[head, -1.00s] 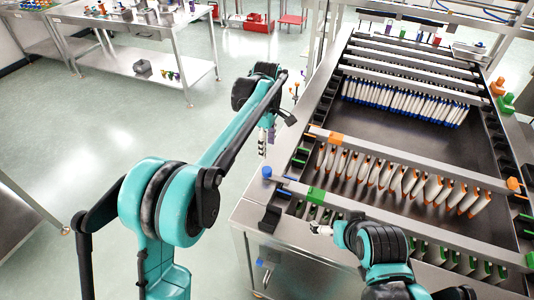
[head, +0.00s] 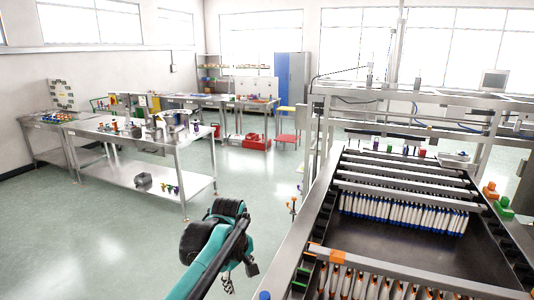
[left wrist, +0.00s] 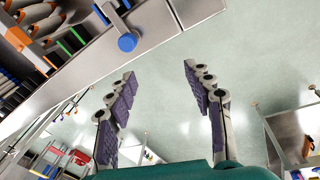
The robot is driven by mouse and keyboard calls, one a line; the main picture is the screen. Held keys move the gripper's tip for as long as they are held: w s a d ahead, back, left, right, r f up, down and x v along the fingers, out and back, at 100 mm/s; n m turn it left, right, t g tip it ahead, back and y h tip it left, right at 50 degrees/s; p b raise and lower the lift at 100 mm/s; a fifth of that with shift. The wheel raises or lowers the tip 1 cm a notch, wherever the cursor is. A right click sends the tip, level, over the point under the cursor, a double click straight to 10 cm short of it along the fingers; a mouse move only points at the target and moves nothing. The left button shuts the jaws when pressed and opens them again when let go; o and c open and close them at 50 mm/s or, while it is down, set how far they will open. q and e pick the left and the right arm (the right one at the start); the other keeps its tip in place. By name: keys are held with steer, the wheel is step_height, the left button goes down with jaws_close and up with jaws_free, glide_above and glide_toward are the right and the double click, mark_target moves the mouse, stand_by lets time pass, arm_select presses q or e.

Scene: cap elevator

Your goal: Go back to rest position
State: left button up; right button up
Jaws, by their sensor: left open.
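My left gripper (head: 228,284) hangs below the teal and black left wrist, low in the head view, in the open space left of the metal machine (head: 281,255). Much of it is small or cut from sight there. In the left wrist view, my left gripper (left wrist: 157,78) has its two purple-padded fingers wide apart, with only floor between them. Nothing is held. A blue knob (left wrist: 127,42) on the machine's corner shows beyond the left finger, apart from it. My right arm and gripper are outside both current views.
The machine holds rows of blue-and-white tubes (head: 400,213) and orange-and-white pieces (head: 385,286). A steel table (head: 150,142) with small items stands at the back left. A blue cabinet (head: 289,80) stands at the back. The floor (head: 120,245) left of my arm is clear.

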arm_select(q)
steer(key=s+a+f+m+t+b, duration=0.2)
steer(key=s+a+f+m, duration=0.2)
steer(key=s, duration=0.6)
steer(key=s+a+f+m+t+b, duration=0.2)
steer(key=s+a+f+m, duration=0.3)
steer(key=s+f, duration=0.3)
steer(key=shift+s+a+m+t+b, duration=0.35)
steer(key=shift+s+a+t, duration=0.3)
steer(key=shift+s, duration=0.55)
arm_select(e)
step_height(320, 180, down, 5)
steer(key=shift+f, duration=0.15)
